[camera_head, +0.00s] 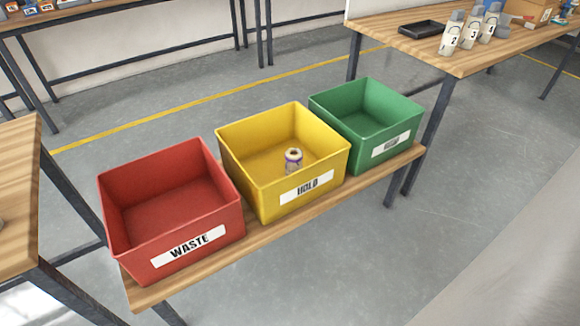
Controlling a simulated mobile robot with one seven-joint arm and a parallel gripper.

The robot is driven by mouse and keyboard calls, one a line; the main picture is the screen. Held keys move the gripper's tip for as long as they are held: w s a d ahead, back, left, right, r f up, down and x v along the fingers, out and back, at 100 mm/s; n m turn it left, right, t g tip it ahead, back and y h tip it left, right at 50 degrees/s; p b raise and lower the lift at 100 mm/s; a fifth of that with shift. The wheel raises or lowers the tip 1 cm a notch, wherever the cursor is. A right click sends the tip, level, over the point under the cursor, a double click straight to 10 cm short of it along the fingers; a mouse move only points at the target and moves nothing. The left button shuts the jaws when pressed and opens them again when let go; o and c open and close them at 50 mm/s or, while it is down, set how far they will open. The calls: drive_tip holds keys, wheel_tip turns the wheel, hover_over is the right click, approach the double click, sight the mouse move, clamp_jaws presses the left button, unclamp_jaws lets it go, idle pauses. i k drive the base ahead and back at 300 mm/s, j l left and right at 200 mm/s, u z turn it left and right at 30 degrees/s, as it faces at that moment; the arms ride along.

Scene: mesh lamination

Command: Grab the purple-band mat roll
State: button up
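A small pale roll with a purple band (293,160) stands roughly upright inside the yellow bin (240,165) labelled HOLD. It is near the bin's front right wall, which may hide its lower end. Its top shows a dark hole. My gripper is not in view.
A red bin (170,222) labelled WASTE stands left of the yellow bin and a green bin (350,132) stands right, both looking empty. All three sit on a low wooden bench (262,225). Wooden tables stand left (18,175) and back right (400,45), with a black tray (422,29) and numbered holders (472,32).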

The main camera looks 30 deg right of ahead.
sight(292, 156)
drive_tip(key=z, duration=1.3)
drive_tip(key=i+j+z, duration=0.1)
drive_tip(key=z, duration=1.05)
drive_tip(key=i+j, duration=0.15)
drive_tip(key=j, duration=0.15)
drive_tip(key=i+j, duration=0.15)
drive_tip(key=j, duration=0.2)
drive_tip(key=i+j, duration=0.35)
drive_tip(key=j, duration=0.25)
